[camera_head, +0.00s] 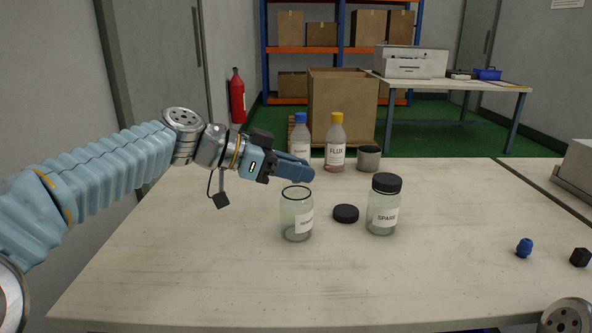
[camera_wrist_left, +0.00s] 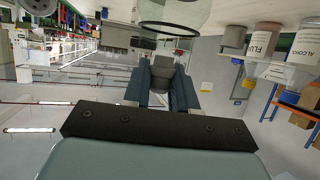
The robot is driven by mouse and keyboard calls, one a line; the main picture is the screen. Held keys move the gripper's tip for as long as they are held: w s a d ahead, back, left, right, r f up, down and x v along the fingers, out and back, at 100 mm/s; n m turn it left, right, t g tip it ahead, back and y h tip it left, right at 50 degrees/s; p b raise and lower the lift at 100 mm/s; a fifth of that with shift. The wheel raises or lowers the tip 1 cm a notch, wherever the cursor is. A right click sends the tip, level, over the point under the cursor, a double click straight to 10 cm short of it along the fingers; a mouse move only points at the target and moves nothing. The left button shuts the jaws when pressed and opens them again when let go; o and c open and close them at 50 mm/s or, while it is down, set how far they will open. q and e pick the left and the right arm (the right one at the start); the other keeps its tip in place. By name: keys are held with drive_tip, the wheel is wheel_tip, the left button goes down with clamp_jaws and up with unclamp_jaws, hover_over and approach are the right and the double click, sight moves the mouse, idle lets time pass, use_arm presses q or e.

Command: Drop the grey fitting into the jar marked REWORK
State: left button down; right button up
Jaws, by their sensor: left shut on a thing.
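My left gripper (camera_head: 306,172) is shut, its fingertips just above and behind the mouth of an open clear jar (camera_head: 297,220). In the left wrist view the fingers (camera_wrist_left: 164,84) close on the grey fitting (camera_wrist_left: 162,70), with the jar's rim (camera_wrist_left: 176,25) beyond. The fingers hide the fitting in the head view. The open jar's white label is turned aside and its word cannot be read. A second jar (camera_head: 383,212), marked SPARE, stands to the right with a black lid on. A loose black lid (camera_head: 345,213) lies between the jars. My right gripper is out of view.
Behind the jars stand a blue-capped bottle (camera_head: 300,140), a yellow-capped FLUX bottle (camera_head: 335,148) and a grey cup (camera_head: 369,158). A blue fitting (camera_head: 525,248) and a black one (camera_head: 580,258) lie at the right. The table's (camera_head: 190,270) front left is clear.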

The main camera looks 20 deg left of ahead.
use_arm(q)
drive_tip(key=c, duration=0.8)
unclamp_jaws()
wheel_tip(320, 180, up, 4)
drive_tip(key=shift+f+p, duration=0.2)
drive_tip(key=shift+p, duration=1)
wheel_tip(320, 180, up, 6)
drive_tip(key=p, duration=0.4)
drive_tip(key=shift+r, duration=1.25)
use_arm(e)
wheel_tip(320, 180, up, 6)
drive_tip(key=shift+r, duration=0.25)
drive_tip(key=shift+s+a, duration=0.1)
